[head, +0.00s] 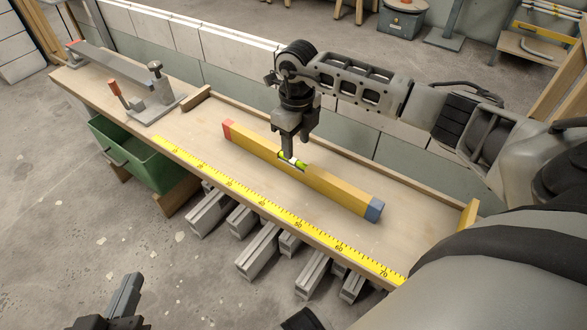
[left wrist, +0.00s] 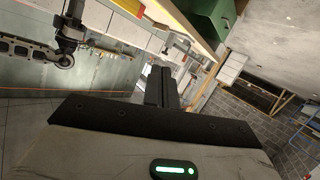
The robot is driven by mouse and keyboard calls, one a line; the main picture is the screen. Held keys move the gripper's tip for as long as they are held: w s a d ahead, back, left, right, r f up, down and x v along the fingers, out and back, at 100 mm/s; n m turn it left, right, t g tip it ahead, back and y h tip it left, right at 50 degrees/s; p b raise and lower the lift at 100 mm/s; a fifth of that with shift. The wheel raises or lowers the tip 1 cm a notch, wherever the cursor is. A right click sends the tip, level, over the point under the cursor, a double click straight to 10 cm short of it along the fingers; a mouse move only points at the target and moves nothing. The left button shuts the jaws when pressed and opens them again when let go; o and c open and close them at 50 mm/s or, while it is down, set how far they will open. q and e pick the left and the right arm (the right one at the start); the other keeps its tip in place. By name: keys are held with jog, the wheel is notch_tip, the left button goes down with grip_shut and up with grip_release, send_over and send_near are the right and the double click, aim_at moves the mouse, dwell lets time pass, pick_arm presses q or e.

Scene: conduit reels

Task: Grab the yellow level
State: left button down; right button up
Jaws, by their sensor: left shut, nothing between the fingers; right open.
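The yellow level (head: 335,188) lies on the wooden workbench (head: 215,150), with a red end cap at the far left, a blue one at the near right and a green vial in the middle. My right gripper (head: 291,152) is open and points down at the level's middle, just by the vial. Its fingers overlap the level in the picture; I cannot tell whether they touch it. My left gripper (head: 128,288) is shut and empty, low in front of the bench, away from the level. It also shows in the left wrist view (left wrist: 158,78).
A yellow measuring tape strip (head: 260,203) runs along the bench's front edge. A clamp-like tool with an orange handle (head: 117,90) stands at the bench's left end. A green drawer (head: 130,158) hangs below. A low wooden rail (head: 345,160) borders the back.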

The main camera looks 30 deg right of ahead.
aim_at(294, 160)
jog(key=f, duration=0.1)
jog(key=f+b, duration=0.1)
jog(key=f, duration=0.1)
jog(key=f+b, duration=0.1)
jog(key=f, duration=0.1)
jog(key=shift+a+f, duration=0.2)
jog(key=shift+a, duration=0.2)
jog(key=shift+f, duration=0.35)
pick_arm(q)
jog(key=shift+w+d+r+n+t+h, duration=0.2)
jog(key=shift+d+r+n+t+h, duration=0.1)
jog(key=shift+d+r+n+h, duration=0.15)
pick_arm(e)
jog(key=shift+w, duration=0.1)
grip_shut()
